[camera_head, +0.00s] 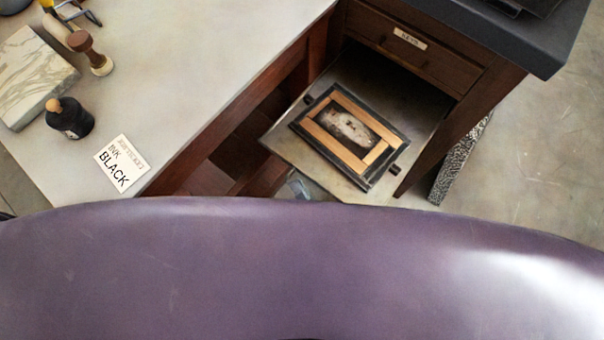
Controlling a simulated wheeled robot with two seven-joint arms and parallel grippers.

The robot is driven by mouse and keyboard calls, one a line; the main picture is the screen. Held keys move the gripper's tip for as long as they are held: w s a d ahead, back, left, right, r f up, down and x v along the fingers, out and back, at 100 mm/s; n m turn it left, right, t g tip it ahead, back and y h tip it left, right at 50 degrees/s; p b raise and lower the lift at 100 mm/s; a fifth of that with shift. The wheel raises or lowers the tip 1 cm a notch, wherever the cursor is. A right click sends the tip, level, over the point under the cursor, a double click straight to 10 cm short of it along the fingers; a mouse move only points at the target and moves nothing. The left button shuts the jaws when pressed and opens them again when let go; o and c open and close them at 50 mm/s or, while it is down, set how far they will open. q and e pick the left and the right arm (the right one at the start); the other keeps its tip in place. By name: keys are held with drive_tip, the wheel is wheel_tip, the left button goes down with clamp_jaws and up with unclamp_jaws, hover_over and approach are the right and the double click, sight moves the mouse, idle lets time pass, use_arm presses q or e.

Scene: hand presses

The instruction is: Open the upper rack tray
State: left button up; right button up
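A flat grey tray (283,136) sticks out of the dark wooden rack under the table on the right. A dark frame with a light wooden inner border and a grey block (349,133) lies on it. It is the only tray I see, and any lower one is hidden. A small grey-blue part of my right gripper (300,186) shows just below the tray's front left edge. Its fingers are mostly hidden behind my large purple body, so I cannot tell whether it is open or touching the tray. My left gripper is not in view.
A labelled wooden drawer (416,53) sits shut above the tray. The light worktop (215,70) on the left holds an ink card (122,164), a dark bottle (70,119), a wooden-handled stamp (91,52) and a marbled slab (33,78).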

drive_tip(key=o, duration=0.4)
drive_tip(key=v, duration=0.8)
drive_tip(key=shift+w+f, duration=0.1)
idle(0.4)
